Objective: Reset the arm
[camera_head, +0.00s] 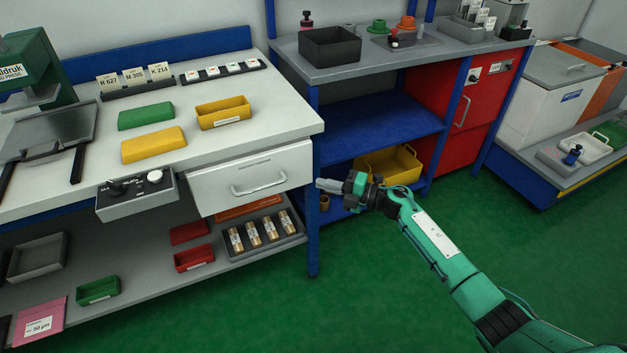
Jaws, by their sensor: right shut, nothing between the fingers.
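My right arm (440,245) is green and reaches in from the lower right. My right gripper (330,184) is shut and empty. My left gripper is not in view.
A blue shelf unit (375,130) and red cabinet (435,115) stand behind. The green floor (350,300) is clear.

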